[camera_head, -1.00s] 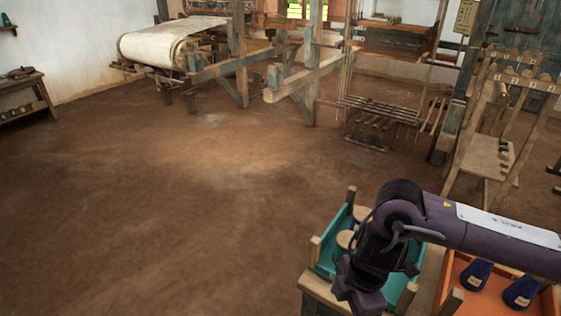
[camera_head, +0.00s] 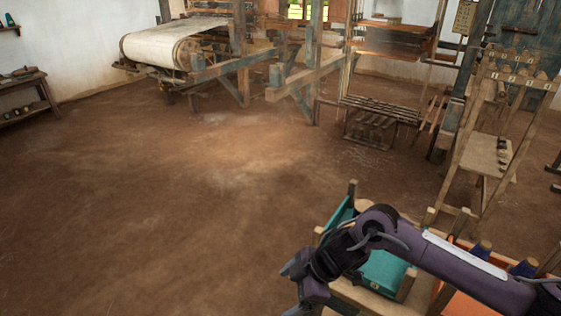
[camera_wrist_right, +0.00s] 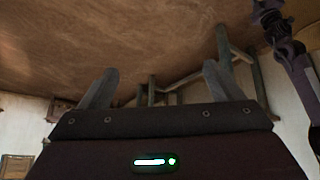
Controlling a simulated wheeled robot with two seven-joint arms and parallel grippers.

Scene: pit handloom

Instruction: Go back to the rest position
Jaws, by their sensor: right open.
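My right gripper (camera_head: 291,290) is at the lower left end of my purple arm in the head view. It is beside the left edge of the teal tray, over the floor. In the right wrist view its two fingers (camera_wrist_right: 158,85) are spread wide with nothing between them. A purple arm of mine hangs at the upper right of that view, with an end (camera_wrist_right: 268,12) that looks like my left gripper; its jaws are too small and dark to read. The left gripper is not in the head view.
The teal tray (camera_head: 385,270) holds a round wooden piece (camera_head: 364,205), partly hidden by my arm. The orange tray (camera_head: 455,305) beside it has blue cones (camera_head: 481,252). A wooden rack (camera_head: 490,150) and the loom (camera_head: 240,60) stand behind. The floor at left is clear.

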